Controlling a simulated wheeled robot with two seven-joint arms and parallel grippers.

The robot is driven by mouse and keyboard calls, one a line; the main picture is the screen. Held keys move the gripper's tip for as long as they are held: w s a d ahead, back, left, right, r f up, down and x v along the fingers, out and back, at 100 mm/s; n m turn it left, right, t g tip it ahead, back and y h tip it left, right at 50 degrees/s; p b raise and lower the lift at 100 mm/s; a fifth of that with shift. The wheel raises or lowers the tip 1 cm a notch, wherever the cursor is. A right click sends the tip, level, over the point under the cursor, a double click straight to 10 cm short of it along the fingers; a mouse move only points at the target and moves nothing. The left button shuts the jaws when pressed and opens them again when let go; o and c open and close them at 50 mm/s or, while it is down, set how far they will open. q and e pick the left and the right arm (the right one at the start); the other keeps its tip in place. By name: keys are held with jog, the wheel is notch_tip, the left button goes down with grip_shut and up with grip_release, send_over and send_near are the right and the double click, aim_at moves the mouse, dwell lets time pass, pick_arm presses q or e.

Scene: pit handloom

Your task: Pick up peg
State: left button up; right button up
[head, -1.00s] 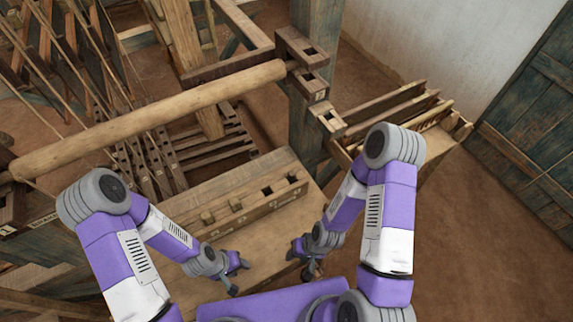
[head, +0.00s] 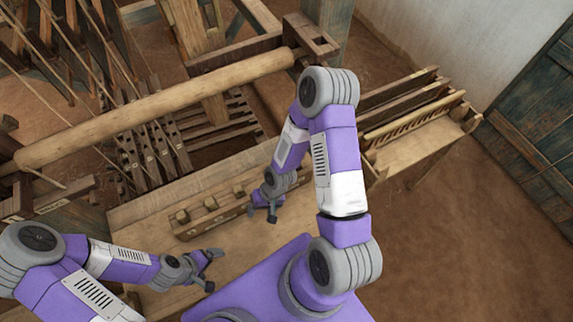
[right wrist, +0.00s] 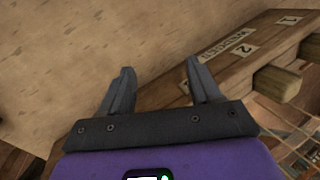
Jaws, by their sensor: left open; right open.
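Short wooden pegs stand in a long wooden rack (head: 215,221) on the bench, at the left (head: 183,216), middle (head: 210,203) and right (head: 238,188) of its visible part. I cannot tell which peg the task means. My right gripper (head: 272,212) is open and empty beside the rack's right part, and my arm hides that end. In the right wrist view, nothing is between the open fingers (right wrist: 160,84); the labelled rack face (right wrist: 242,50) and two peg ends (right wrist: 278,84) lie to their right. My left gripper (head: 211,268) is open and empty over the bench, in front of the rack.
The wooden bench (head: 135,222) extends around the rack. A thick round beam (head: 150,110) crosses behind it, with loom frames and cords beyond. A slatted wooden stand (head: 415,140) is at the right, beside bare floor (head: 450,240).

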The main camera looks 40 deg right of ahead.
pick_arm(q)
notch_tip(320, 180, up, 2)
jog(key=shift+d+r+p, duration=0.1)
jog(key=shift+r+p, duration=0.1)
jog(key=shift+p, duration=0.4)
pick_arm(e)
jog(key=w+d+r+m+h, duration=0.1)
jog(key=w+d+r, duration=0.1)
jog(key=d, duration=0.3)
jog(key=w+d+r+m+h, duration=0.1)
jog(key=w+d+r, duration=0.1)
jog(key=d+r, duration=0.3)
jog(key=w+d+r+m+h+p, duration=0.1)
jog(key=w+d+r, duration=0.1)
jog(key=d, duration=0.5)
jog(key=shift+w+d+r+m+h, duration=0.15)
jog(key=shift+w+r+h, duration=0.05)
jog(key=shift+r, duration=0.25)
jog(key=shift+w+d+r+m+h, duration=0.1)
jog(key=shift+w+r+m+h, duration=0.1)
jog(key=shift+r, duration=0.2)
jog(key=shift+d+g, duration=0.3)
jog(key=shift+d, duration=0.25)
jog(key=f, duration=0.6)
jog(key=shift+d+f, duration=0.25)
jog(key=shift+f, duration=0.3)
pick_arm(q)
jog(key=shift+r, duration=0.25)
pick_arm(e)
jog(key=shift+c, duration=0.2)
